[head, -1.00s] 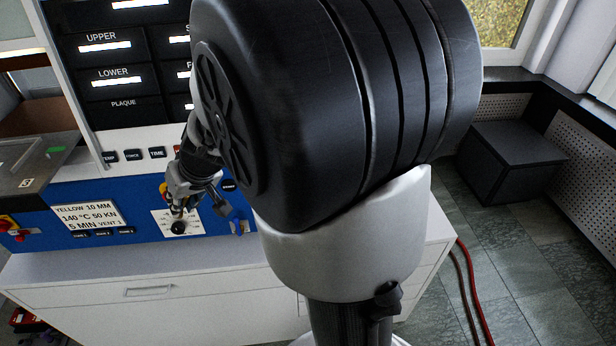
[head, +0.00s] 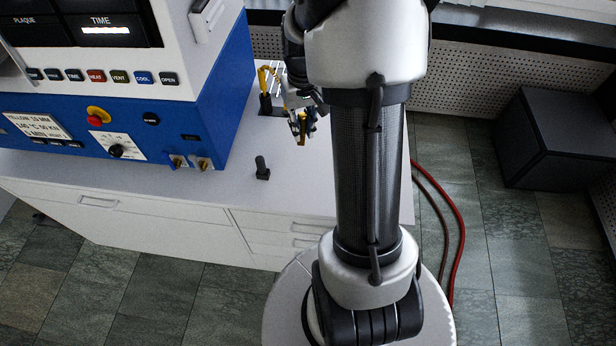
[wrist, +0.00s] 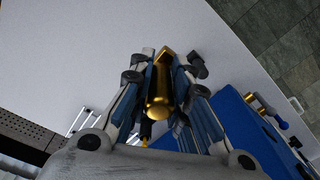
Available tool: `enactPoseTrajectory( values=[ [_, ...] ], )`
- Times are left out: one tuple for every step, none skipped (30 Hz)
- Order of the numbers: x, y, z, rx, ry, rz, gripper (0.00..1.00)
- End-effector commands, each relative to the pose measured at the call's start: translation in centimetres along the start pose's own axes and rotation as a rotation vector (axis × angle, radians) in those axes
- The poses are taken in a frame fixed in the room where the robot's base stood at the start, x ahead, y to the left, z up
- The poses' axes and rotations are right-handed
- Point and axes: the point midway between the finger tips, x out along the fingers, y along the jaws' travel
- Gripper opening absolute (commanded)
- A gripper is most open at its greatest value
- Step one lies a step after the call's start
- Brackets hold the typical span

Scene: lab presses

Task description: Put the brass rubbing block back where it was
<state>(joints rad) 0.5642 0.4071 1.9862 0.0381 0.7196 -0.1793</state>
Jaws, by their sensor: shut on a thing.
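The brass rubbing block (wrist: 160,92) is a gold-coloured piece between my fingers in the wrist view. In the head view its lower end (head: 301,138) shows below my gripper (head: 303,122). My gripper (wrist: 161,70) is shut on it and holds it over the white bench top (head: 216,190), right of the blue press. The gap between block and bench is hard to judge. My arm covers part of the bench's right side.
A rack (head: 277,88) with a yellow-handled tool (head: 264,78) stands behind my gripper. Red hoses (head: 455,215) run down at the right. The front bench strip is mostly clear.

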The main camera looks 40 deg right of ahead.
Motion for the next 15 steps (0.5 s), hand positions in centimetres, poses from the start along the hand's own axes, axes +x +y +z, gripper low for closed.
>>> enactPoseTrajectory(
  values=[
    [0.4, 0.8, 0.2, 0.009, -0.016, 0.014, 0.0],
    [0.7, 1.2, 0.3, 0.013, -0.024, 0.021, 0.0],
    [1.2, 1.5, 0.5, 0.016, -0.031, 0.027, 0.0],
    [1.7, 1.6, 0.5, 0.017, -0.034, 0.029, 0.0],
    [2.3, 1.6, 0.6, 0.018, -0.035, 0.03, 0.0],
    [3.2, 1.7, 0.7, 0.017, -0.037, 0.03, 0.0],
    [4.0, 1.7, 0.7, 0.017, -0.037, 0.03, 0.0],
    [4.9, 1.7, 0.7, 0.017, -0.038, 0.029, 0.0],
    [6.0, 1.7, 0.8, 0.017, -0.037, 0.029, 0.0],
    [6.9, 1.7, 0.8, 0.017, -0.038, 0.029, 0.0],
    [7.7, 1.7, 0.8, 0.017, -0.037, 0.029, 0.0],
    [8.8, 1.7, 0.9, 0.016, -0.038, 0.029, 0.0],
    [9.6, 1.7, 0.9, 0.016, -0.036, 0.029, 0.0],
    [10.4, 1.7, 0.9, 0.016, -0.037, 0.029, 0.0],
    [11.5, 1.8, 0.9, 0.016, -0.036, 0.029, 0.0]
  ],
)
